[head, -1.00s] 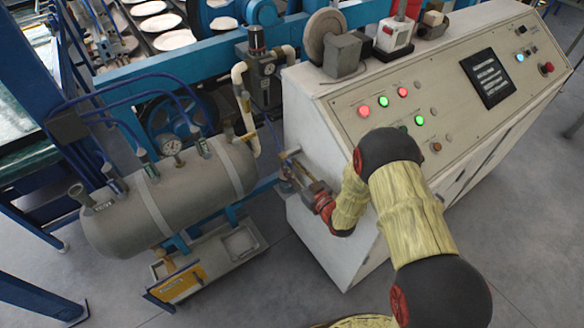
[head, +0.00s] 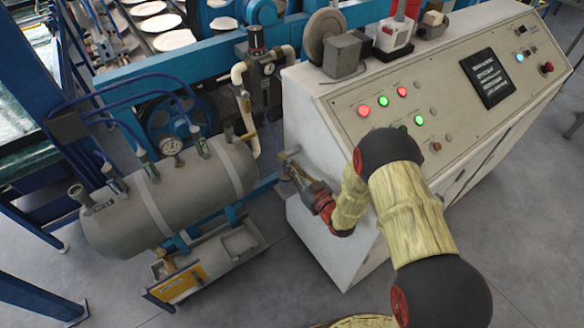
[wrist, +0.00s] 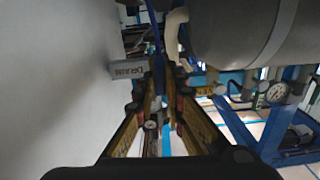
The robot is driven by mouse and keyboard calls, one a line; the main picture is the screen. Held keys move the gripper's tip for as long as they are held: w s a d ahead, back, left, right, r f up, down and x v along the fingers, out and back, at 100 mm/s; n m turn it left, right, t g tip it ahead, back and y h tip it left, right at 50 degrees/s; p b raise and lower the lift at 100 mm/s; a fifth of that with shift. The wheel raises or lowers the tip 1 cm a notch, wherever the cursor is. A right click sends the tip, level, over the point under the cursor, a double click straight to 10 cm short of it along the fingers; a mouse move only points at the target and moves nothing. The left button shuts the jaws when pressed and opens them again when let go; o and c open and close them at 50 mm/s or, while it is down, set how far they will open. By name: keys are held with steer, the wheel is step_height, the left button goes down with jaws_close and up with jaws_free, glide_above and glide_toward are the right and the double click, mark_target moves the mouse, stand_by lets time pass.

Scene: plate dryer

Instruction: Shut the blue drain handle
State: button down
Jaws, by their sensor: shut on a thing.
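The grey DRAIN label block (wrist: 128,70) sticks out from the pale cabinet wall in the wrist view, just left of my fingertips. My gripper (wrist: 159,82) reaches along the cabinet side, with its two fingers drawn close together. It is shut on the blue drain handle (wrist: 157,62), a narrow dark blue piece mostly hidden between the fingers. In the head view my gripper (head: 291,172) is at the left side of the cabinet, just below a small grey pipe fitting (head: 287,154). The handle itself cannot be made out there.
The white control cabinet (head: 325,200) stands close on the right of my gripper. A grey tank (head: 180,200) with gauge and blue hoses lies to the left, above a tray with a yellow plate (head: 182,284). Floor is open in front.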

steer(key=shift+w+d+f+m+p, duration=0.15)
steer(key=shift+m+p, duration=0.3)
steer(key=shift+m, duration=3.85)
steer(key=shift+w+d+r+m+p, duration=0.1)
steer(key=shift+m+p, duration=0.35)
steer(key=shift+m, duration=3.85)
steer(key=c, duration=1.8)
jaws_free()
steer(key=shift+f, duration=0.15)
steer(key=shift+c, duration=0.2)
steer(key=v, duration=1.2)
